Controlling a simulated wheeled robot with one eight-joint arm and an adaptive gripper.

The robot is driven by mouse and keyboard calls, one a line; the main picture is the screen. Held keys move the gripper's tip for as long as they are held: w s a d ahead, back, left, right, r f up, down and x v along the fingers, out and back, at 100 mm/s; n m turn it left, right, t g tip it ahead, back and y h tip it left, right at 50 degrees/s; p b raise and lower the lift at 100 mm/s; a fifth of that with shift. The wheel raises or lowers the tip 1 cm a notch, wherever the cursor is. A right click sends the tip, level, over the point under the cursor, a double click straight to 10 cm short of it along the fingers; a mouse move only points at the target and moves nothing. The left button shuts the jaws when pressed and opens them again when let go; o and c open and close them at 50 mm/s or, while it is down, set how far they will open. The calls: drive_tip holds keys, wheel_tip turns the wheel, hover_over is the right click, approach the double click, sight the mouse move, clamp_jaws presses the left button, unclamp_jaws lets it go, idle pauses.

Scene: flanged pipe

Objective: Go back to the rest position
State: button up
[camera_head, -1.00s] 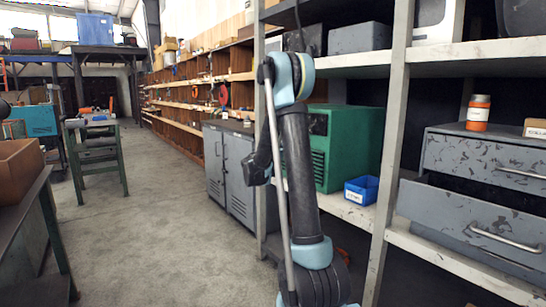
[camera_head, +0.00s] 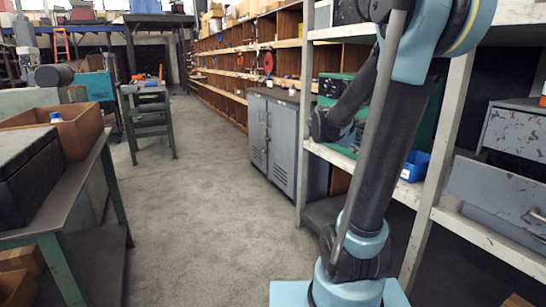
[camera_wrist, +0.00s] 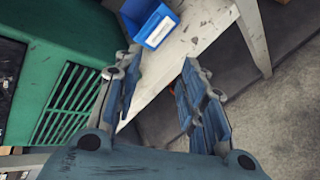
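My gripper (camera_wrist: 160,75) shows in the wrist view with its two blue-grey fingers apart and nothing between them. It points toward a shelf board with a blue bin (camera_wrist: 156,24) beyond the fingertips; a green slatted cabinet (camera_wrist: 75,85) is on the left. In the head view my arm (camera_head: 390,150) stands upright in front of the shelving, with a dark link bent down to the left. The gripper's fingers cannot be made out there. No flanged pipe can be made out in either view.
Pale shelving (camera_head: 450,170) stands close behind my arm on the right, with a grey drawer (camera_head: 505,195). A grey cabinet (camera_head: 285,140) stands beyond. A workbench (camera_head: 75,200) with a brown box (camera_head: 80,130) is on the left. The concrete aisle (camera_head: 205,220) between is clear.

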drive_tip(key=s+a+f+m+g+y, duration=0.1)
drive_tip(key=s+a+f+m+y, duration=0.4)
drive_tip(key=s, duration=0.8)
drive_tip(key=s+a+f+m+g+y, duration=0.1)
drive_tip(key=s+a+f+m+y, duration=0.4)
drive_tip(key=s+a+f, duration=0.6)
drive_tip(key=shift+s+f+g+y, duration=0.3)
drive_tip(key=shift+s+g+y, duration=0.1)
drive_tip(key=shift+s, duration=0.75)
drive_tip(key=shift+w+d+f, duration=0.1)
drive_tip(key=shift+w+f, duration=0.1)
drive_tip(key=shift+w, duration=0.25)
drive_tip(key=shift+c, duration=0.6)
drive_tip(key=shift+s, duration=0.1)
